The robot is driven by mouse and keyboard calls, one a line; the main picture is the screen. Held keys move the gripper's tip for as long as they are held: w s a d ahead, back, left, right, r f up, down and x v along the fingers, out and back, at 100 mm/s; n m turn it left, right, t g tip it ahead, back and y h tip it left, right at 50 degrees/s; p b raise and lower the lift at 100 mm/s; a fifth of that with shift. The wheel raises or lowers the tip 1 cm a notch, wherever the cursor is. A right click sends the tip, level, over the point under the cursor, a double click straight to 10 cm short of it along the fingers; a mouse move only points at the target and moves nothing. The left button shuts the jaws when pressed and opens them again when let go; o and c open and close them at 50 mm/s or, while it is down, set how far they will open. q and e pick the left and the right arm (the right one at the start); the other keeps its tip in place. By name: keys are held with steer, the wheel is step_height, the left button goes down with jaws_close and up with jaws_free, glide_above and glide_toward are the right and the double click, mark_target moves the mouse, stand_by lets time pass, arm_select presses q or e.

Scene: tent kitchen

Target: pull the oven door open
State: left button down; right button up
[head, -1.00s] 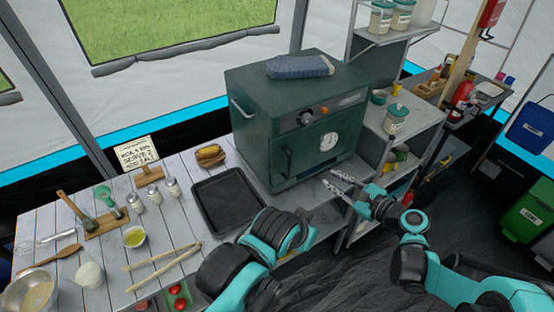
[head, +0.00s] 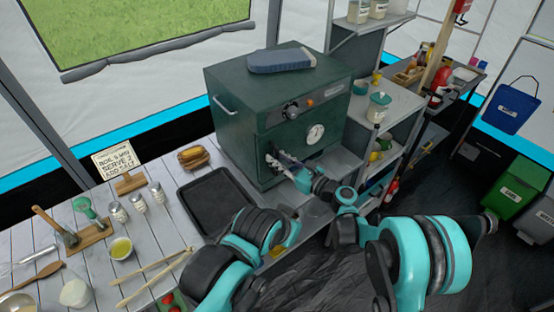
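The dark green oven (head: 235,125) stands on the counter, and its front door with a round dial (head: 315,134) is shut. The dark upright door handle (head: 268,152) is at the left side of the door, partly hidden by my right gripper. My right gripper (head: 275,161) is at the handle, its two fingers spread apart with the tips close around it. Whether they touch it I cannot tell. My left arm comes in at the bottom centre in front of the counter; its gripper does not show.
A metal shelf (head: 385,102) with jars stands close on the right.

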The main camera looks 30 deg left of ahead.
jaws_close()
